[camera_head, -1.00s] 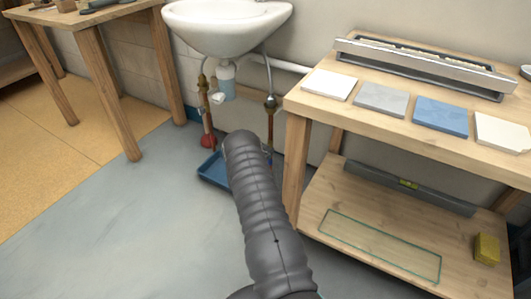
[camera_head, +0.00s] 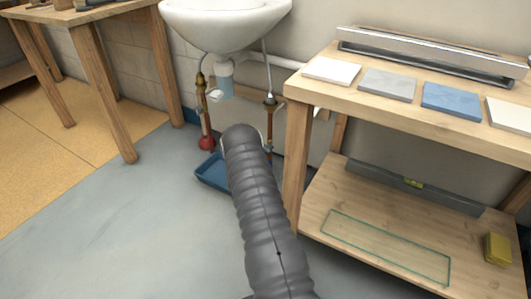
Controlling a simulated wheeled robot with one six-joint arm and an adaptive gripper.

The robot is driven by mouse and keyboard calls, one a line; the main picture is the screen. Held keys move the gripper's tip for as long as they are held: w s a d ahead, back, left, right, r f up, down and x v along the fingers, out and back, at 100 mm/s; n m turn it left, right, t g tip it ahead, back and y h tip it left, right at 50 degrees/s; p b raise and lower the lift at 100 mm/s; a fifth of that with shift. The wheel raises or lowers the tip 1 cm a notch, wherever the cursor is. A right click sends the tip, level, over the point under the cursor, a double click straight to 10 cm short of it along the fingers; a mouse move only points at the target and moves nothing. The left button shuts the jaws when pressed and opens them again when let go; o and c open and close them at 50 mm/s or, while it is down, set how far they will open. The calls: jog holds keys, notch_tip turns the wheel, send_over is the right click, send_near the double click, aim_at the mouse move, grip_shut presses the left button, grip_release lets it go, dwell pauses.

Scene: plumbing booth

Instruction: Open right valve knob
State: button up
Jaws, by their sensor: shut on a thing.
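Under the white sink (camera_head: 226,22) two pipes come down the wall. The left pipe (camera_head: 201,98) has a red round knob (camera_head: 206,142) at its lower end. The right pipe (camera_head: 270,118) has a dark fitting at its upper part. Its lower part is partly behind my grey ribbed arm, and I cannot make out a valve knob on it. My arm reaches from the bottom of the picture up toward the right pipe. My gripper is hidden behind the arm's far end, so its hold on anything does not show.
A blue tray (camera_head: 212,172) lies on the floor below the pipes. A wooden workbench (camera_head: 298,150) with tiles, a lower shelf and a glass pane stands close on the right. Another wooden table (camera_head: 90,80) stands at the left. The grey floor (camera_head: 120,220) at front left is clear.

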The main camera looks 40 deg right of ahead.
jog(key=n, duration=0.4)
jog(key=shift+r+n, duration=0.1)
jog(key=shift+n, duration=0.3)
dwell(0.4)
jog(key=o, duration=1.2)
jog(key=shift+c, duration=0.2)
jog(key=v, duration=1.2)
